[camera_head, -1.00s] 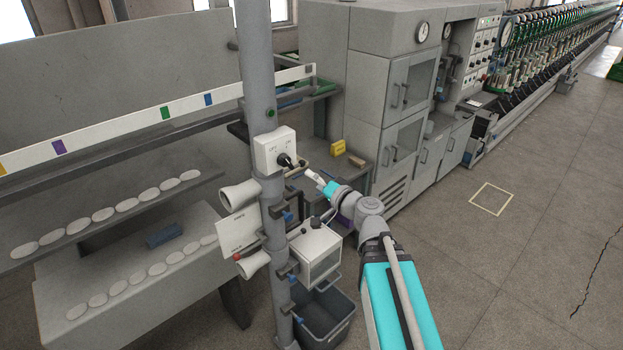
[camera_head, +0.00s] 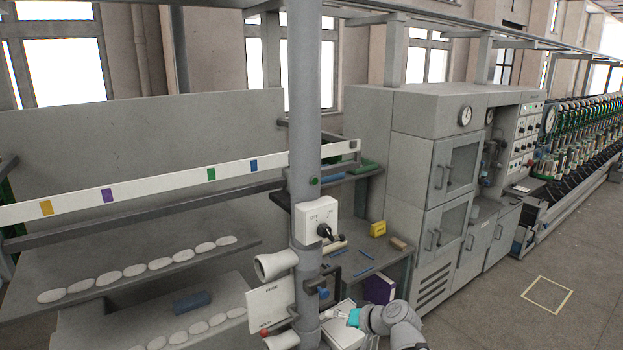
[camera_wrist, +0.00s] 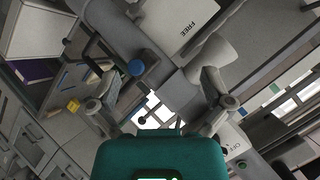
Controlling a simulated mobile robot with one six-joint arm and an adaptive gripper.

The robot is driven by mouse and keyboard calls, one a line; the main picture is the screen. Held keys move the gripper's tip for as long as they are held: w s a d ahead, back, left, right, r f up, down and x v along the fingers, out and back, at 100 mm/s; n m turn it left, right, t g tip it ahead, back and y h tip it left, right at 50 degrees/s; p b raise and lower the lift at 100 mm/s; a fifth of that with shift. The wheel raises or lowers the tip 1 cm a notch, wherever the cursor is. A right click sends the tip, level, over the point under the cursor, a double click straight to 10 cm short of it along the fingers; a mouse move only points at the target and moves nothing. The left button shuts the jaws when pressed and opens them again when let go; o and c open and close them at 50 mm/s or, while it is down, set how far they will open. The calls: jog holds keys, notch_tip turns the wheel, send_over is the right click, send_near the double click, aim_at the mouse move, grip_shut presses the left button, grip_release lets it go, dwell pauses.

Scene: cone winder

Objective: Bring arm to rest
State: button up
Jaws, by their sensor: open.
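My gripper (camera_head: 338,314) is low in the head view, beside a grey post (camera_head: 304,130) and in front of a pale box (camera_head: 343,335) on it. In the wrist view the two fingers of my gripper (camera_wrist: 160,92) are spread wide with nothing between them. My grey wrist and arm run out of the bottom of the head view, so most of the arm is hidden. A white switch box (camera_head: 317,216) with a black lever (camera_head: 326,232) is on the post above my gripper, apart from it.
A white card (camera_head: 271,306) hangs on the post, below a round white holder (camera_head: 272,266). Shelves with several pale discs (camera_head: 134,270) stand at left. A workbench with a yellow block (camera_head: 378,229) and grey cabinets (camera_head: 432,170) stand behind. The floor at right is clear around a marked square (camera_head: 546,294).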

jog(key=s+d+f+g+h+b, duration=0.3)
jog(key=s+d+f+h+b, duration=0.1)
jog(key=f, duration=0.5)
jog(key=s+d+f+g+h+b, duration=0.4)
jog(key=s+d+f+h+b, duration=0.1)
jog(key=f, duration=0.5)
jog(key=shift+s+d+f, duration=0.2)
jog(key=shift+s+d, duration=0.2)
jog(key=shift+s, duration=0.3)
